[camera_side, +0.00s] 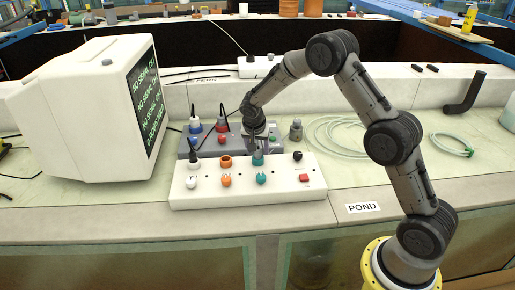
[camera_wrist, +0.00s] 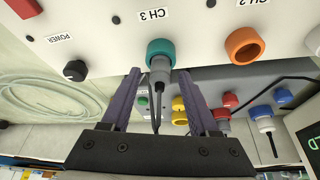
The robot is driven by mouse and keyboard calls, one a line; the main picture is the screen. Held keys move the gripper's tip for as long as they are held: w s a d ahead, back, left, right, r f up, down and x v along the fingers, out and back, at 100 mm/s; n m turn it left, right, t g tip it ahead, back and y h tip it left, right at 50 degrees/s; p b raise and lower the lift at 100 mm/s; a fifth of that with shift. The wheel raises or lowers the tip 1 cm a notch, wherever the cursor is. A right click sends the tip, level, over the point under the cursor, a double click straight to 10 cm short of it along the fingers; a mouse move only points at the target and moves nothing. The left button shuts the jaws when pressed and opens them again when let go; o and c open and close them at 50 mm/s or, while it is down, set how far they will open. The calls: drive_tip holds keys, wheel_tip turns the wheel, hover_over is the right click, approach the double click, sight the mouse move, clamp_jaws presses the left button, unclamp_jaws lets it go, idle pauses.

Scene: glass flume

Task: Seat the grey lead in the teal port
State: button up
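The teal port (camera_wrist: 160,48) is a ring by the CH 3 label on the white panel; it also shows in the side view (camera_side: 258,160). The grey lead's plug (camera_wrist: 161,72) stands at the teal port's mouth, overlapping its lower rim in the wrist view. How deep it sits I cannot tell. Its dark cable runs back between my fingers. My gripper (camera_wrist: 159,78) has one purple finger on each side of the plug, with a narrow gap visible on both sides. In the side view my gripper (camera_side: 256,138) is directly above the teal port and hides most of the plug.
An orange port (camera_wrist: 244,46) is beside the teal one. A grey box (camera_side: 186,148) behind the panel holds blue (camera_side: 195,127) and red (camera_side: 221,125) plugs with cables. A monitor (camera_side: 90,110) stands left; a coiled hose (camera_side: 340,135) lies right. The front counter is clear.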

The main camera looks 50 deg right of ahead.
drive_tip(key=s+a+r+n, duration=0.1)
drive_tip(key=s+a+r, duration=0.25)
drive_tip(key=r, duration=0.55)
drive_tip(key=s+a+r+n, duration=0.1)
drive_tip(key=s+a+r, duration=0.2)
drive_tip(key=s+r, duration=0.35)
drive_tip(key=s+a+r+n+t+y, duration=0.1)
drive_tip(key=s+a+n, duration=0.1)
drive_tip(key=s, duration=0.6)
drive_tip(key=s+a+r+n+t+y, duration=0.1)
drive_tip(key=s+a+r+n, duration=0.1)
drive_tip(key=s, duration=0.7)
drive_tip(key=s+a+r+n+t+y, duration=0.1)
drive_tip(key=s+a+r+n+y, duration=0.1)
drive_tip(key=s+n, duration=0.4)
drive_tip(key=s+a, duration=0.1)
drive_tip(key=s, duration=0.2)
drive_tip(key=shift+a+r, duration=0.15)
drive_tip(key=shift+a, duration=0.1)
